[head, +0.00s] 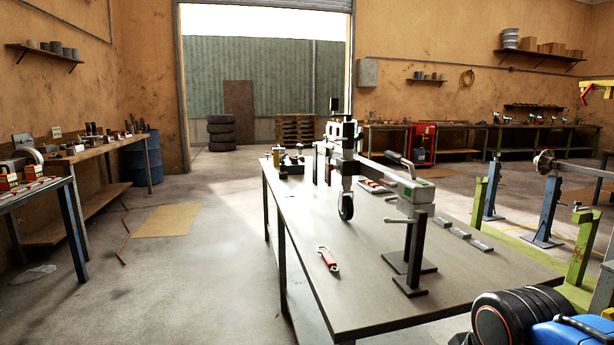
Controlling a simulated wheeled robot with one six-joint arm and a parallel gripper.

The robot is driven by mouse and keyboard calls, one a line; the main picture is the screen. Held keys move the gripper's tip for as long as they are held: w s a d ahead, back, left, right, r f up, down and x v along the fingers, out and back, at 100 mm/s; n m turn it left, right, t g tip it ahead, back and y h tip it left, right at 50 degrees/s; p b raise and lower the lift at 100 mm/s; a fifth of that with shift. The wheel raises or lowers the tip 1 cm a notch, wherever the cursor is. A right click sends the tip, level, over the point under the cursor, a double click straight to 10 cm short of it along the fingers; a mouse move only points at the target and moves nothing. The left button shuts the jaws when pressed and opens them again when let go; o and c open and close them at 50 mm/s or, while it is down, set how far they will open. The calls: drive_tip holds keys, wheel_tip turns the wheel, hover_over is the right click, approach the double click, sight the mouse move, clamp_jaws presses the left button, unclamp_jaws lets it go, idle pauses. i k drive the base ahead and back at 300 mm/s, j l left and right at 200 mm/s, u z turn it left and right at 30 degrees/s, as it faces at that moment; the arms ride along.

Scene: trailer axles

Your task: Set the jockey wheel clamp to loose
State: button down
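The jockey wheel (346,207) is a small dark wheel under a light upright post, at the workbench's middle. It hangs beside a grey drawbar (378,171) held above the bench. A pale and dark blocky assembly (341,132) stands above the drawbar at the post. The clamp seems to be around where post and drawbar meet. It is too small and crowded to tell its lever or whether it is tight or loose.
The bench (365,270) has a red-and-silver tool (328,259), dark stands (410,260) and grey bars (468,238). A grey coupling head (414,190) ends the drawbar. A blue machine (570,333) and green stands (492,188) crowd the right. The floor (215,270) left is open.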

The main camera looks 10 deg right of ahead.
sight(329, 167)
drive_tip(key=j+z, duration=0.25)
drive_tip(key=j, duration=0.75)
drive_tip(key=j+z, duration=0.2)
drive_tip(key=j, duration=0.75)
drive_tip(key=i+j+z, duration=0.25)
drive_tip(key=i+j, duration=0.15)
drive_tip(key=j, duration=0.3)
drive_tip(key=i+j+z, duration=0.1)
drive_tip(key=j, duration=0.25)
drive_tip(key=i+j+z, duration=0.1)
drive_tip(key=i+j, duration=0.45)
drive_tip(key=i+j+z, duration=0.1)
drive_tip(key=i+j, duration=0.15)
drive_tip(key=j, duration=0.2)
drive_tip(key=i+j, duration=0.2)
drive_tip(key=j, duration=0.15)
